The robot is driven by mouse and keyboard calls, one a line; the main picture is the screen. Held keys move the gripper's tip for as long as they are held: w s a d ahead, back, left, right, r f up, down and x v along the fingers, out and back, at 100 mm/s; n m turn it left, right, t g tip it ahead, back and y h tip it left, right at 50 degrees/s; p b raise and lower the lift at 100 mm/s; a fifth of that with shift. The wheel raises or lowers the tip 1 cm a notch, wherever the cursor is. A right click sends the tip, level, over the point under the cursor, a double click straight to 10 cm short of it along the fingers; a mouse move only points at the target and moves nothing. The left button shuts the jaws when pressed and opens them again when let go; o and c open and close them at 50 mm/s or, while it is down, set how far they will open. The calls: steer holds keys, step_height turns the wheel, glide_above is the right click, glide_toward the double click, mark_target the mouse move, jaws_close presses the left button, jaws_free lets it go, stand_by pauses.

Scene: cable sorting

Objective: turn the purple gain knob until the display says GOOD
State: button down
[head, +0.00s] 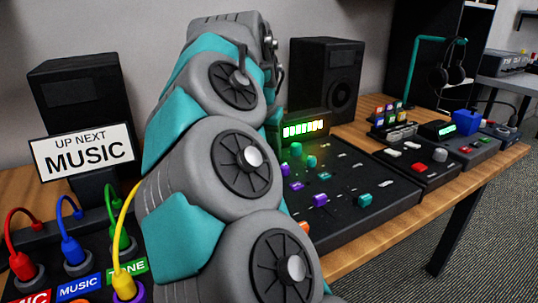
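Purple controls show on the black mixing console (385,215) right of my arm. The largest purple knob (320,200) is near the console's front, and smaller purple pieces sit further back. I cannot tell which is labelled gain. A small lit display (303,129) stands at the console's back, with a row of green to yellowish bars; I cannot read any word on it. My grey and teal arm crosses the middle of the view and hides the console's left part. My gripper is not visible.
Left are a sign (83,152) reading "UP NEXT MUSIC" and a patch panel with red, blue, green and yellow cables. Two black speakers (327,78) stand behind.

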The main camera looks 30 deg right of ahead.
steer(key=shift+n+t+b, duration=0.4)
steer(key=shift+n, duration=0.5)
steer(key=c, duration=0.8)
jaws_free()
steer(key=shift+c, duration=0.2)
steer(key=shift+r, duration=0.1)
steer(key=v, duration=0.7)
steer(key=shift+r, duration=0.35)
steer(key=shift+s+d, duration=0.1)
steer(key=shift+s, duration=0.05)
